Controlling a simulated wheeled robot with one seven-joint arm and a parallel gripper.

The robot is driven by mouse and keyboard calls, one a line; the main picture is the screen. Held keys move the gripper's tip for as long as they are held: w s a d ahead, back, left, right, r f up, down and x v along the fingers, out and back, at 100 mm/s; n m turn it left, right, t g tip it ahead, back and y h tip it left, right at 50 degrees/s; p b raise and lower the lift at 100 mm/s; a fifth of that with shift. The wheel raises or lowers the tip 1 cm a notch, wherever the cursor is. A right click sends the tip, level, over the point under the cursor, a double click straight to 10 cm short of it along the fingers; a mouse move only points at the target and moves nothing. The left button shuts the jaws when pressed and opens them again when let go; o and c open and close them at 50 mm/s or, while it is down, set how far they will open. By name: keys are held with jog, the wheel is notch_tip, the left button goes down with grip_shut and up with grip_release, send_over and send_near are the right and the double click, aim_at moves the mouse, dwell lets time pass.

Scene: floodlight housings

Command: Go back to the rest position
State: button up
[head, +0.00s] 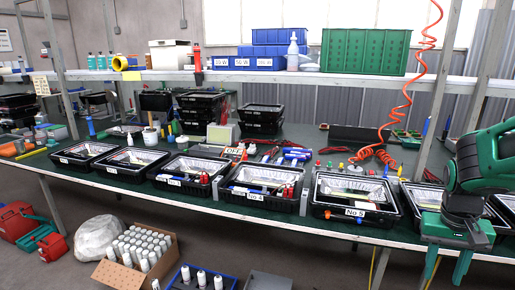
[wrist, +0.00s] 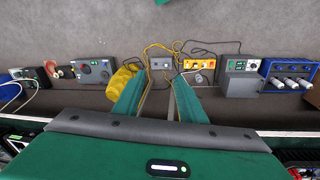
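My gripper (head: 446,273) hangs at the right of the head view, pointing down in front of the bench's front edge. Its two green fingers are apart with nothing between them. In the wrist view my gripper (wrist: 160,85) also shows open and empty, above the grey floor. A row of black floodlight housings stands on the bench, among them one labelled No 4 (head: 254,197) and one labelled No 5 (head: 353,212). My arm and gripper hide part of the housing at the far right.
The green-topped bench (head: 300,140) carries tools and bottles, with a shelf holding a green crate (head: 366,52) above. An orange coiled hose (head: 408,95) hangs near my arm. A carton of white bottles (head: 138,258) stands on the floor. Boxes and cables show in the wrist view.

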jog(key=s+a+r+y, duration=0.1)
jog(key=s+a+r, duration=0.1)
jog(key=s, duration=0.5)
jog(key=s+a+r, duration=0.1)
jog(key=s+a, duration=0.1)
jog(key=s, duration=0.5)
jog(key=shift+r+m+y, duration=0.3)
jog(key=shift+r+y, duration=0.05)
jog(key=shift+y, duration=0.05)
jog(key=shift+c, duration=0.9)
jog(key=shift+d, duration=0.2)
